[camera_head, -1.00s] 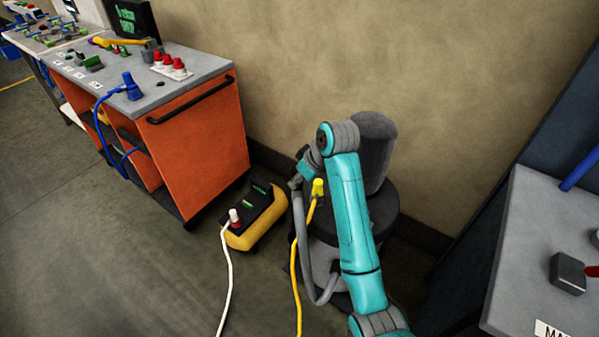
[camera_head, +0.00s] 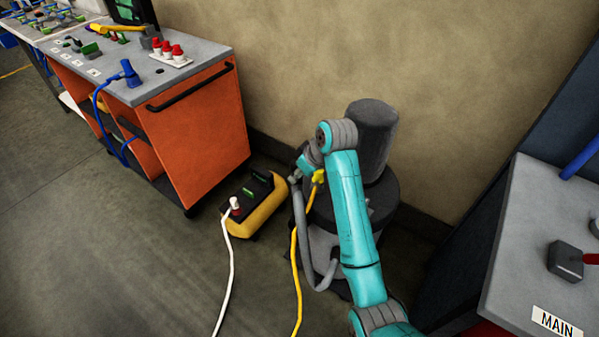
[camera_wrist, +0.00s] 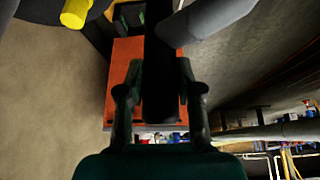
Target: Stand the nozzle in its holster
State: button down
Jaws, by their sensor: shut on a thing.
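My gripper (camera_wrist: 160,82) is shut on a dark tubular piece, taken to be the nozzle (camera_wrist: 160,55), with a finger on each side of it in the wrist view. A grey hose (camera_wrist: 220,18) shows beside the nozzle there. In the head view my gripper (camera_head: 296,177) is small and partly hidden at the end of my teal arm, left of the dark vacuum-like machine (camera_head: 373,140). The grey hose (camera_head: 301,225) hangs from it and bends back to that machine's lower part. I cannot make out the holster in either view.
A yellow plug (camera_head: 319,177) with a yellow cord is close to my wrist. A yellow-black power box (camera_head: 262,212) with a white cord stands left of the machine. An orange cart (camera_head: 195,145) is at left, a grey bench (camera_head: 500,270) at right. Floor is clear at lower left.

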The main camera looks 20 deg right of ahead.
aim_at(301, 195)
jog(key=shift+f, duration=0.45)
jog(key=shift+f, duration=0.5)
dwell(0.5)
jog(key=shift+f, duration=4.15)
jog(key=c, duration=0.7)
grip_release()
